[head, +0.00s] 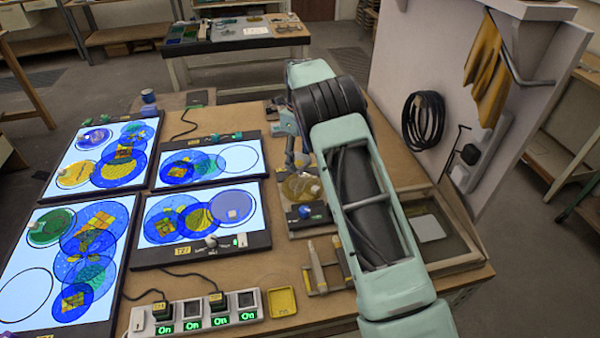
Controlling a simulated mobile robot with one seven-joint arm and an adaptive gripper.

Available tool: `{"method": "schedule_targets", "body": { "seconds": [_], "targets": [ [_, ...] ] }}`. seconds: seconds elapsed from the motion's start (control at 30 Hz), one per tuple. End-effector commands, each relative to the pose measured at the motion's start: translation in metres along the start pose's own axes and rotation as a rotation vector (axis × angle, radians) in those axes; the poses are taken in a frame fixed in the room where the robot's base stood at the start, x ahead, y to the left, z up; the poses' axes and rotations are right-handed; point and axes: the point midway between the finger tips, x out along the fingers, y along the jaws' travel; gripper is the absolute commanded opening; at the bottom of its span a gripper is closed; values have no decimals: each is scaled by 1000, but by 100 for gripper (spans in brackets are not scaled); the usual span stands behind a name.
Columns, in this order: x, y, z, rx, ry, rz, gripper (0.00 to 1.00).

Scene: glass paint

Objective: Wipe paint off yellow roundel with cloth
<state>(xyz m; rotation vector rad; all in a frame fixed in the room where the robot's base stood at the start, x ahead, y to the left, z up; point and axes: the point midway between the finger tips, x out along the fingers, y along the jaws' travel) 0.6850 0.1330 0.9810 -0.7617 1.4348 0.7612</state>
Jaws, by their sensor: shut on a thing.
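A yellow-amber roundel (298,188) lies on a small stand at the right part of the workbench, beside my arm. My gripper (297,163) points down just behind this roundel, at its far edge. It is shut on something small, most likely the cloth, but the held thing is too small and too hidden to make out. I cannot tell whether it touches the roundel. Any paint on the roundel is not clear. Another yellow roundel (68,179) lies on the far left light panel (74,152).
Several lit panels with coloured roundels cover the left of the bench. A switch strip (178,312) and yellow tray (283,302) lie at the front. Tools (318,268) lie beside my arm. A framed tray (462,262) is at the right. A wall with a cable coil (424,122) stands beyond.

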Motion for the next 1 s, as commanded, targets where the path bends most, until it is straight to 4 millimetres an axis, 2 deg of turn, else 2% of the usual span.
{"method": "schedule_targets", "body": {
  "seconds": [0.13,0.27,0.57,0.6,0.7,1.0],
  "targets": [
    [-7,-10,-13,3,-4,-1,31],
    [-1,-12,-16,0,-1,-2,31],
    [49,-11,-16,1,-1,-1,31],
    [40,-6,-7,-4,-4,-3,31],
    [38,4,8,-5,-2,-2,31],
    [40,36,-6,-1,-2,-2,31]
  ]
}}
